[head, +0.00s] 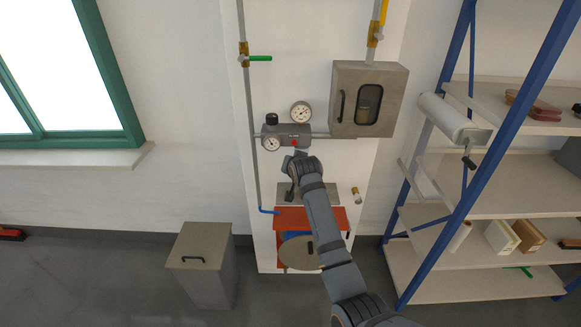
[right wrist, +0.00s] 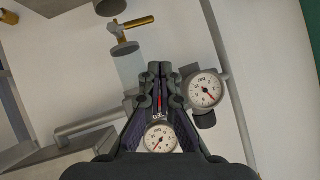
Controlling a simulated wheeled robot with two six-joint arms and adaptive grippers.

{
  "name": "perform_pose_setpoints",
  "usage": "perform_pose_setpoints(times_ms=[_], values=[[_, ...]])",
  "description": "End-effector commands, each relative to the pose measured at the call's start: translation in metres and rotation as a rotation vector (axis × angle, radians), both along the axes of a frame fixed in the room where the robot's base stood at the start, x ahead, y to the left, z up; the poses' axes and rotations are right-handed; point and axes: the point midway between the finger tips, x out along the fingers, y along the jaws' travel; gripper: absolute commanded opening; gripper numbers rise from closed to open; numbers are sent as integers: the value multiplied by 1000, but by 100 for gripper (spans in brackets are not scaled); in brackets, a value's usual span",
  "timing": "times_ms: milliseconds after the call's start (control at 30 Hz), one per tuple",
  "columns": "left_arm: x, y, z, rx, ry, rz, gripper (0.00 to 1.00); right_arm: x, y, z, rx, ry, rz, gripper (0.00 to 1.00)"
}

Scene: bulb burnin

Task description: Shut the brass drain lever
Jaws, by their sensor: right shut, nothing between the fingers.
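A small brass lever (head: 356,194) shows in the head view on the wall column, right of my right forearm. In the right wrist view the brass lever (right wrist: 132,22) sits at the upper left, above a short pale pipe, apart from my fingers. My right gripper (head: 299,155) is just below the gauge block in the head view. In the right wrist view the right gripper (right wrist: 160,68) has its fingers together, with nothing held. Whether it touches the block I cannot tell. My left gripper is not in view.
The gauge block (head: 288,134) carries two dials and a red button. A grey cabinet (head: 369,98) hangs to its upper right. Valves with green (head: 260,58) and yellow (head: 383,12) handles sit higher. A blue lever (head: 269,211) is low left. Shelving (head: 490,205) stands at right.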

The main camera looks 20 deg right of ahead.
Motion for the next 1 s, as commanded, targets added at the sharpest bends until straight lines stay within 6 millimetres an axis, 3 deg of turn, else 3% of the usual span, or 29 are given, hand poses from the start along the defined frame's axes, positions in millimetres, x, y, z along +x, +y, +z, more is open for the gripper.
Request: perform_pose_setpoints(times_ms=[233,667,767,867,1000], values=[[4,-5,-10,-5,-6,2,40,-25,6,16,1,-1,0,0],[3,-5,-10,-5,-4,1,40,-28,6,12,-3,8,1,0],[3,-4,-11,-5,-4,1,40,-32,5,-28,-23,54,17,0],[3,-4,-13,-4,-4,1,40,-45,3,-103,-62,137,51,0],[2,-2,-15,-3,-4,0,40,-87,-4,-223,-118,268,109,0]])
